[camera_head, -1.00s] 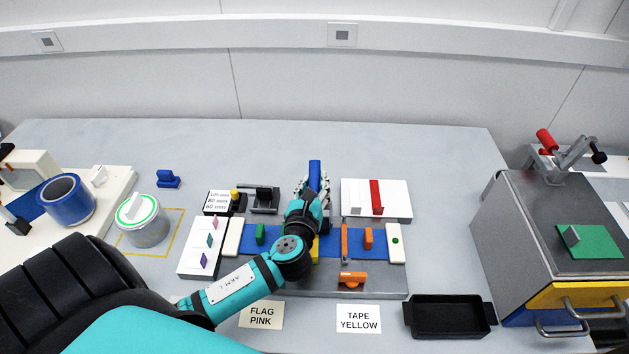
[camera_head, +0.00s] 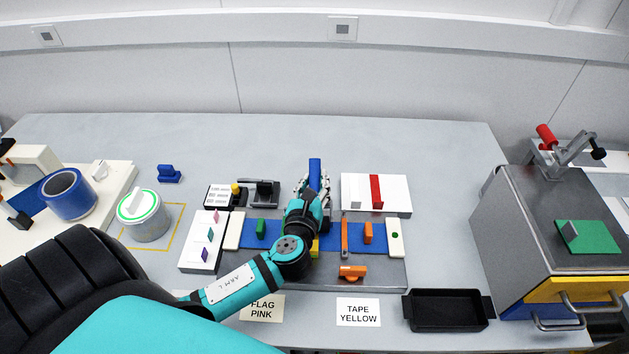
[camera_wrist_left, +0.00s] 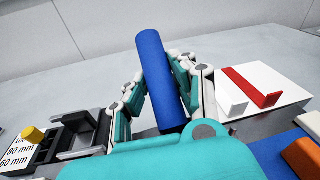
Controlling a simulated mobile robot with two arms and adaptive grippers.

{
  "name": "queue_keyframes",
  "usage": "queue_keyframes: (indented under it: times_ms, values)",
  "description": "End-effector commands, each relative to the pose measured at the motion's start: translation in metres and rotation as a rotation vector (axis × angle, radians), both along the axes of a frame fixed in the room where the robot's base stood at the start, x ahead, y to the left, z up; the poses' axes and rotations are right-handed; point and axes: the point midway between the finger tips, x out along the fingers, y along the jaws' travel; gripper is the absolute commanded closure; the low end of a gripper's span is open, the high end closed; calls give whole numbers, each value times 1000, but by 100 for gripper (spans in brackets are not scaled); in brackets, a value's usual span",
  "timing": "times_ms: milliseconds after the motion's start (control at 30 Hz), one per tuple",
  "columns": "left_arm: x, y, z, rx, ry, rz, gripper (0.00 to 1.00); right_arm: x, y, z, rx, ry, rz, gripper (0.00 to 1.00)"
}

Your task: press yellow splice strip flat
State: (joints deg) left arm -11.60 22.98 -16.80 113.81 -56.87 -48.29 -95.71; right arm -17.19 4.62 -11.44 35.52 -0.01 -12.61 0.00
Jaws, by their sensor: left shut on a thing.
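My left gripper (camera_head: 315,185) is shut on a blue cylinder (camera_head: 315,167), which looks like a hand roller. In the left wrist view the blue cylinder (camera_wrist_left: 162,80) stands tilted between the two fingers (camera_wrist_left: 160,90). A small piece of the yellow splice strip (camera_head: 315,246) shows beside my left wrist, across the blue web (camera_head: 280,236) on the grey board. My arm hides most of the strip, so I cannot tell whether it lies flat. The cylinder is beyond the web, towards the back of the table. My right gripper is not in view.
A white block with a red bar (camera_head: 377,192) stands just right of the gripper. A black holder (camera_head: 264,193) is to its left. Orange pieces (camera_head: 352,272) sit on the board. A black tray (camera_head: 447,310) lies front right. The table's back strip is clear.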

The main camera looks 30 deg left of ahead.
Motion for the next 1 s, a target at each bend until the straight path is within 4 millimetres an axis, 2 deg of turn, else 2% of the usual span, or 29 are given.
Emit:
queue_keyframes:
  times_ms: [1000]
  values:
    - [-12, -8, -1, -1, 2, 0, 100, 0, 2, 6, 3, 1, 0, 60]
